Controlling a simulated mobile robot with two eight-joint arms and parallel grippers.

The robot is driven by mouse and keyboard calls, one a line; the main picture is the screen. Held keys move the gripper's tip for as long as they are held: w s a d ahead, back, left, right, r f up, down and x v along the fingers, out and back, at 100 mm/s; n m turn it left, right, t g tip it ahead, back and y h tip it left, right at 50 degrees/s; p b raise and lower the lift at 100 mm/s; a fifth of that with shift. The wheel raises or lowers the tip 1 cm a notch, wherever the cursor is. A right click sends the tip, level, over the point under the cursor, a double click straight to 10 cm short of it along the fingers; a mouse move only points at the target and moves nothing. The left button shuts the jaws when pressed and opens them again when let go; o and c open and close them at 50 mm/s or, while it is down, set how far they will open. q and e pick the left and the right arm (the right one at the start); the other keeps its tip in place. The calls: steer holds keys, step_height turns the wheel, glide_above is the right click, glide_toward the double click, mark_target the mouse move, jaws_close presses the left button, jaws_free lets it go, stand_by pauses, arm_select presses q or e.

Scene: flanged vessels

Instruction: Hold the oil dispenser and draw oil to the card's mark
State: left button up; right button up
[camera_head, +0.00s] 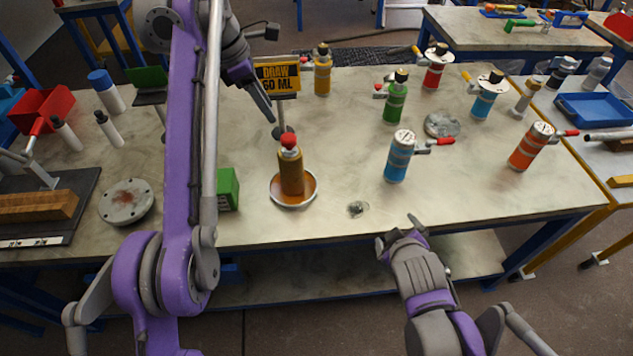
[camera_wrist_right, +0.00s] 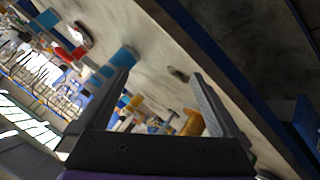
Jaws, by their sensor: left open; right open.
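The oil dispenser (camera_head: 291,172) is an amber bottle with a red top, standing upright in a shallow round dish (camera_head: 272,195) with orange-brown inside. My left gripper (camera_head: 268,110) is open and empty, pointing down above the table, behind and left of the dispenser and close to the card. My right gripper (camera_head: 396,230) is open and empty at the table's front edge, right of the dispenser. Its spread fingers also show in the right wrist view (camera_wrist_right: 165,85). The oil level is unclear.
A green box (camera_head: 227,190) stands left of the dish. A blue canister (camera_head: 399,157), a green one (camera_head: 396,97) and an orange one (camera_head: 531,147) stand to the right. Bare tabletop lies between dish and blue canister.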

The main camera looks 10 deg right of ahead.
steer(key=w+a+r+n+t+y, duration=0.1)
steer(key=w+a+r+n+t, duration=0.2)
steer(key=w+n, duration=0.45)
steer(key=w+a+r+n+t+y, duration=0.1)
steer(key=w+r+n+t+y, duration=0.2)
steer(key=w+n, duration=0.45)
steer(key=n+g+y, duration=0.1)
steer(key=n+y, duration=0.8)
steer(key=n, duration=1.3)
glide_toward(300, 177)
steer(key=shift+w+a+r, duration=0.1)
steer(key=shift+w+a, duration=0.1)
steer(key=shift+w, duration=0.25)
steer(key=shift+w+a, duration=0.2)
steer(key=shift+w, duration=0.25)
steer(key=shift+w+a+y, duration=0.1)
steer(key=shift+a+y, duration=0.15)
steer(key=shift+y, duration=0.05)
steer(key=x, duration=1)
steer(key=shift+w+a+f, duration=0.1)
steer(key=shift+w+f, duration=0.05)
steer(key=shift+f, duration=0.05)
jaws_close()
